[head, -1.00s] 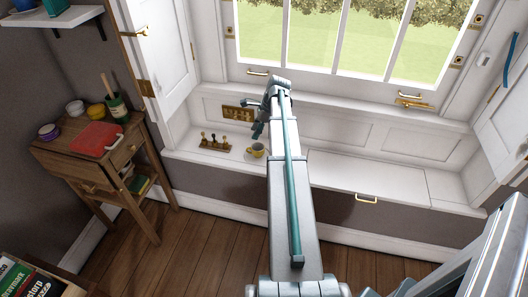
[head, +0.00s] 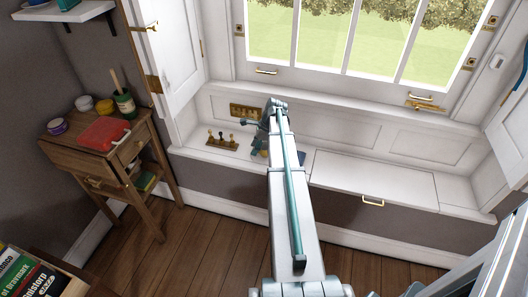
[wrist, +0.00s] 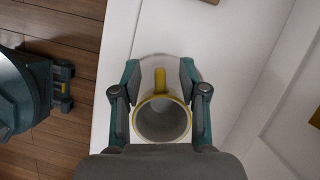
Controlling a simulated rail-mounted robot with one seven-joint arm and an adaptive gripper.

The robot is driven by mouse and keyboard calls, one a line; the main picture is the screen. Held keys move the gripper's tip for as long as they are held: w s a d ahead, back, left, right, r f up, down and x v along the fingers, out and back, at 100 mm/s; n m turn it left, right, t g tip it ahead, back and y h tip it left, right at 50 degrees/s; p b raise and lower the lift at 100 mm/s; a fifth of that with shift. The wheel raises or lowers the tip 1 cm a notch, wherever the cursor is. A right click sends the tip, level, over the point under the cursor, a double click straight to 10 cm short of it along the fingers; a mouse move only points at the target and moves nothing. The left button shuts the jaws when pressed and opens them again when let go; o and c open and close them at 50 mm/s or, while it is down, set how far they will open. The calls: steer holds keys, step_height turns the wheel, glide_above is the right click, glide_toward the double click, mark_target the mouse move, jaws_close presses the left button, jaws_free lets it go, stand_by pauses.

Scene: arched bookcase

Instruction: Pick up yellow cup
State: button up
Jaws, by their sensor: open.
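The yellow cup (wrist: 162,119) stands on the white window seat (wrist: 152,30), with a yellow rim and a grey inside. In the wrist view I look down into it, and its handle points to the top of the picture. My gripper (wrist: 159,75) is open, with one finger on each side of the cup and its handle. I cannot tell whether the fingers touch it. In the head view my gripper (head: 259,142) is low over the seat, left of my arm. Only a small bit of the cup (head: 257,153) shows there; the rest is hidden.
A stand with dark and brass pieces (head: 222,142) sits left of the cup on the seat. A brass plate (head: 247,112) is on the panel behind. The seat to the right (head: 370,178) is clear. A wooden side table (head: 70,150) stands at the left.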

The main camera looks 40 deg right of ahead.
steer(key=shift+a+f, duration=0.1)
steer(key=shift+f, duration=0.2)
jaws_close()
steer(key=shift+r, duration=0.15)
